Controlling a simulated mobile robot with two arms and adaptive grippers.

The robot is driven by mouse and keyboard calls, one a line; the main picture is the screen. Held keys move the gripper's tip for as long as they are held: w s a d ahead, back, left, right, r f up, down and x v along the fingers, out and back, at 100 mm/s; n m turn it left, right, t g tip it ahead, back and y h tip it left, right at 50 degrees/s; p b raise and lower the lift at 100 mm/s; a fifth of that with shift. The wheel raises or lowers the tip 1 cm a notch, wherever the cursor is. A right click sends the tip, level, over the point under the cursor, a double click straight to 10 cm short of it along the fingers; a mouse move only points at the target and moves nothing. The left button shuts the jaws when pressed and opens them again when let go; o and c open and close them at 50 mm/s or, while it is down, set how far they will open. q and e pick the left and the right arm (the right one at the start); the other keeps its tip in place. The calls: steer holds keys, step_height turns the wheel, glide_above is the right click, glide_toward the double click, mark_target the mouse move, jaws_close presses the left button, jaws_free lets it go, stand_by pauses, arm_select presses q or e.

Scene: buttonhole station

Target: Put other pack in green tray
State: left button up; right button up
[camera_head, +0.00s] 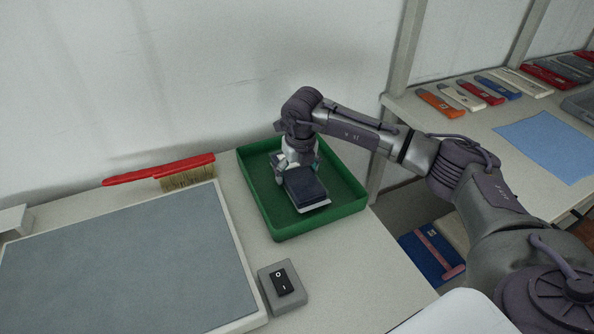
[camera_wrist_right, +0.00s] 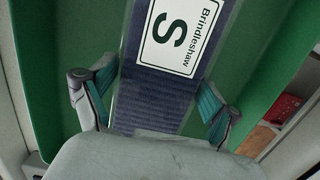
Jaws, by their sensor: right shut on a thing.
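The green tray (camera_head: 264,211) stands on the light bench against the wall. My right gripper (camera_head: 297,168) reaches down into it and is shut on a dark blue pack (camera_head: 304,186). In the right wrist view the pack (camera_wrist_right: 152,100) is ribbed navy, with a white label reading "Brindleshaw" and "S". The gripper's fingers (camera_wrist_right: 152,106) are at its two sides. A pale edge shows under the pack's near end in the head view; I cannot tell whether it is the label or another thing. The pack's contact with the tray floor is hidden. My left gripper is not in view.
A grey mat (camera_head: 115,268) and a red-handled brush (camera_head: 185,175) lie left of the tray. A switch box (camera_head: 283,289) sits in front of it. A second table at right holds several coloured packets and a blue sheet (camera_head: 548,145). The tray's near right corner is empty.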

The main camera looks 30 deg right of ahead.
mark_target(300, 176)
steer(key=o, duration=1.1)
steer(key=shift+f, duration=0.1)
steer(key=shift+o, duration=0.2)
steer(key=shift+r, duration=0.2)
step_height(300, 176, up, 12)
steer(key=s+b, duration=0.1)
steer(key=shift+s, duration=0.4)
steer(key=shift+a, duration=0.1)
